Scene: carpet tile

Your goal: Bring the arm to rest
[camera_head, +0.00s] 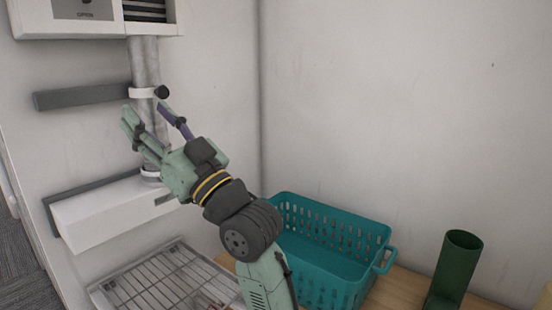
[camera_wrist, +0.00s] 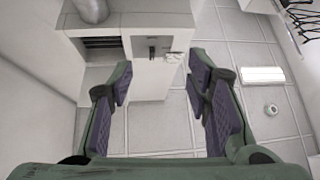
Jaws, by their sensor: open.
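My gripper (camera_head: 153,121) is raised at the left in the head view, in front of a vertical metal pipe. Its two fingers are spread apart with nothing between them. In the wrist view, the open gripper (camera_wrist: 163,100) shows green fingers with purple pads, and a white box and a tiled surface lie beyond them. My arm reaches up from the lower middle of the head view. I cannot tell whether the fingers touch the pipe.
A teal basket (camera_head: 383,262) stands on a wooden surface (camera_head: 402,290) right of my arm. A dark green cylinder (camera_head: 455,265) is further right. A wire rack (camera_head: 160,284) lies lower left. The metal pipe (camera_head: 146,62) and a white box (camera_head: 110,212) are on the left wall.

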